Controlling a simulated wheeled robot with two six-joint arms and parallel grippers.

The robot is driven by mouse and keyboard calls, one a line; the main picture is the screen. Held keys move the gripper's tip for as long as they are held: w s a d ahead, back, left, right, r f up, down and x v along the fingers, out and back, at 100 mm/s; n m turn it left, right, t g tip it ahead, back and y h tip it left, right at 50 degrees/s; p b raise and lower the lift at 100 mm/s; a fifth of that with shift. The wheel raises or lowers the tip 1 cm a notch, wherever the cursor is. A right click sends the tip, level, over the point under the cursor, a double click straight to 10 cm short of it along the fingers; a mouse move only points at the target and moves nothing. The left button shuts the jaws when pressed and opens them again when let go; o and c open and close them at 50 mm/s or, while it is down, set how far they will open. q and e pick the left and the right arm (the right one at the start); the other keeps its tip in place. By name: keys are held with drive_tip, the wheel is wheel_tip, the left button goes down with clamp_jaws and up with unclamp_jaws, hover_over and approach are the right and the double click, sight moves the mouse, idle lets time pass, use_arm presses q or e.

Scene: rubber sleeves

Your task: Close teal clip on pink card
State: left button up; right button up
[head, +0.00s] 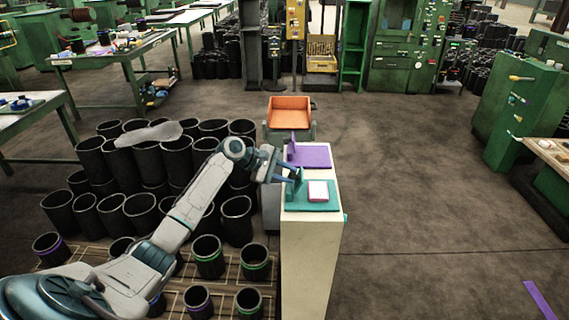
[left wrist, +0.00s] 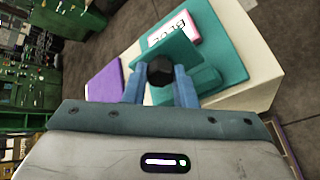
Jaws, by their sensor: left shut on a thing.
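The teal clip (head: 300,206) lies on top of a narrow cream cabinet, with its teal flap standing raised at its left side. The pink card (head: 318,190), white-faced with a pink edge, lies on the teal base. In the left wrist view the card (left wrist: 180,27) shows dark lettering, and the teal flap (left wrist: 175,52) stands tilted between it and my gripper. My right gripper is not in view.
A purple clip (head: 312,154) with a raised flap lies behind on the cabinet (head: 312,260). An orange bin (head: 288,112) stands beyond it. Several black sleeves (head: 160,160) crowd the floor to the left. The floor to the right is mostly clear.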

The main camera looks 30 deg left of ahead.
sight(302, 174)
use_arm(q)
drive_tip(key=d+g+y+p, duration=0.1)
drive_tip(key=y+p, duration=0.1)
drive_tip(key=p, duration=0.2)
drive_tip(key=w+d+g+y+p, duration=0.1)
drive_tip(key=g+y+p, duration=0.1)
drive_tip(key=p, duration=0.3)
drive_tip(key=w+d+g+y+p, duration=0.1)
drive_tip(key=y+p, duration=0.1)
drive_tip(key=p, duration=0.2)
drive_tip(key=shift+d+r+m, duration=0.25)
drive_tip(key=shift+r+m, duration=0.1)
drive_tip(key=shift+m, duration=0.05)
drive_tip(key=shift+w+d+f+g+y+p, duration=0.1)
drive_tip(key=shift+d+f+g+y+p, duration=0.1)
drive_tip(key=shift+g+y+p, duration=0.25)
drive_tip(key=shift+w+d+f+g+y, duration=0.15)
drive_tip(key=shift+d+f+g+y, duration=0.25)
drive_tip(key=shift+y, duration=0.35)
drive_tip(key=shift+w+d+f+m+g+y, duration=0.15)
drive_tip(key=shift+f+g+y, duration=0.1)
drive_tip(key=shift+g+y, duration=0.25)
drive_tip(key=shift+w+d+f+m+g+y, duration=0.15)
drive_tip(key=shift+f+g+y, duration=0.1)
drive_tip(key=shift+y, duration=0.75)
drive_tip(key=o, duration=1)
drive_tip(key=b+v, duration=0.4)
drive_tip(key=v, duration=0.6)
drive_tip(key=shift+w+r, duration=0.1)
drive_tip(key=shift+r, duration=0.3)
